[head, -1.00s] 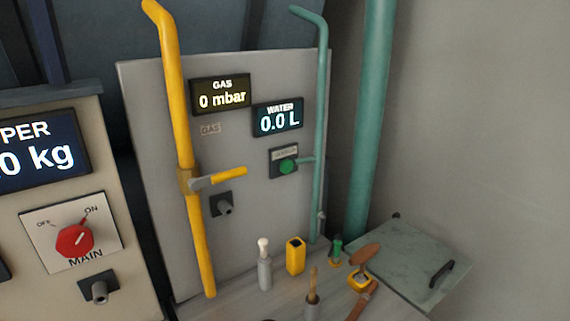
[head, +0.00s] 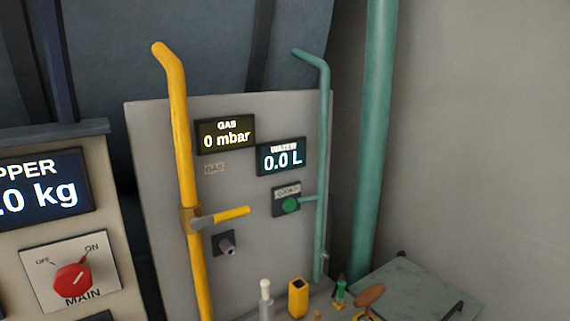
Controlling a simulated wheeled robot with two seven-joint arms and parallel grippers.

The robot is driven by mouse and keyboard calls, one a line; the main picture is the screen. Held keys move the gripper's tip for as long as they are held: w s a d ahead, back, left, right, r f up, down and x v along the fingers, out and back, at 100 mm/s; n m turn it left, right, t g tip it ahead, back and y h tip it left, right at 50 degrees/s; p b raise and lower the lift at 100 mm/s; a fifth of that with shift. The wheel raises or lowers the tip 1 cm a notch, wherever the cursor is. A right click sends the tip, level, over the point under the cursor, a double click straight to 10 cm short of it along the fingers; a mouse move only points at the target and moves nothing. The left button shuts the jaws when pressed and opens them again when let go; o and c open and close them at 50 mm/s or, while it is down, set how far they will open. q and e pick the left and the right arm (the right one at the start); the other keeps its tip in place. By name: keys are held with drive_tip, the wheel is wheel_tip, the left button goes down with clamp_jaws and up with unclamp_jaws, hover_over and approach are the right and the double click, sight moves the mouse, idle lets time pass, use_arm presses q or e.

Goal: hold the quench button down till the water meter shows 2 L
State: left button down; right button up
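The green quench button (head: 290,205) sits in a small dark box with a label on the grey panel (head: 160,150), at the right of the panel. The water meter (head: 281,157) is above it and reads 0.0 L. Nothing touches the button. Neither of my grippers is in the head view.
A yellow gas pipe (head: 182,130) with a yellow-handled valve (head: 230,215) runs up the panel's left part, and a thin green pipe (head: 322,160) up its right edge. The gas display (head: 225,134) reads 0 mbar. Below are a yellow block (head: 298,297) and small tools. A red MAIN knob (head: 73,277) is at left.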

idle(0.4)
clamp_jaws()
idle(1.5)
